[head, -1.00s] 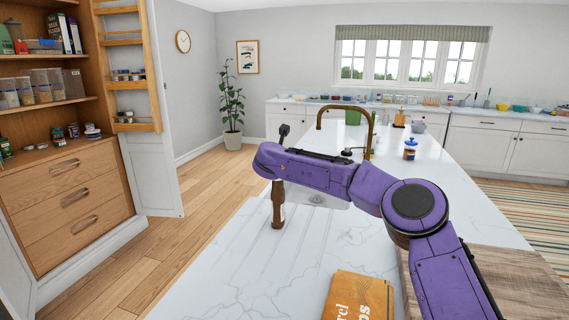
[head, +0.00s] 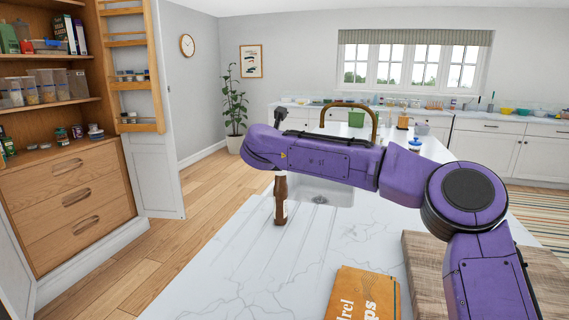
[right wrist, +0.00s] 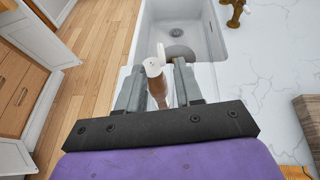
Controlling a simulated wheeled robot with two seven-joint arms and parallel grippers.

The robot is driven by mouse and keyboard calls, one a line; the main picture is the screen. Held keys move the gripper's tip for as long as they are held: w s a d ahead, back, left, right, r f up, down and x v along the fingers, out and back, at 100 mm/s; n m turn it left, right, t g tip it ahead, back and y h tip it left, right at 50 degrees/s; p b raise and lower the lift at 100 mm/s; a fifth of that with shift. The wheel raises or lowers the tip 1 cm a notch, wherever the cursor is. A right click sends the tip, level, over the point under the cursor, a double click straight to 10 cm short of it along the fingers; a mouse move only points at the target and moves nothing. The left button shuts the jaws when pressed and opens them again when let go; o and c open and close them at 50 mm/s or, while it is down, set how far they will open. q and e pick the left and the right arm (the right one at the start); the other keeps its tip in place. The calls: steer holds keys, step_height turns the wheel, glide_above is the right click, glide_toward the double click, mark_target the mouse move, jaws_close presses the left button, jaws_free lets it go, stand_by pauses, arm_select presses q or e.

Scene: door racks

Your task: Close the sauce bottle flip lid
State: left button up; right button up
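The sauce bottle (head: 281,202) is brown and stands upright on the marble counter beside the sink. My right arm hides its top in the head view. In the right wrist view the bottle (right wrist: 157,88) has a white cap, and its flip lid (right wrist: 161,53) sticks up, looking open. My right gripper (right wrist: 158,78) is open, with one finger on each side of the bottle's upper part in the picture. A gap shows on the finger sides; I cannot tell whether either finger touches the bottle or cap. My left gripper is out of view.
The sink (head: 325,192) lies just behind the bottle, with a brass tap (head: 377,122). An orange packet (head: 362,296) and a wooden board (head: 425,265) lie on the near counter. A wooden cupboard (head: 70,195) stands at the left. The counter in front of the bottle is clear.

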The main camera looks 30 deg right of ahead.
steer(key=shift+s+a+r, duration=0.1)
steer(key=shift+s+a, duration=0.1)
steer(key=w+d+f+t+h+p, duration=0.1)
steer(key=w+d+p, duration=0.1)
steer(key=p, duration=0.1)
steer(key=w+d+f+t+h+p, duration=0.1)
steer(key=w+d+p, duration=0.2)
steer(key=p, duration=0.1)
steer(key=w+d+f+t+h+p, duration=0.1)
steer(key=w+d+p, duration=0.1)
steer(key=p, duration=0.1)
steer(key=shift+w+d+f, duration=0.2)
steer(key=shift+w+f, duration=0.2)
steer(key=shift+w+d, duration=0.3)
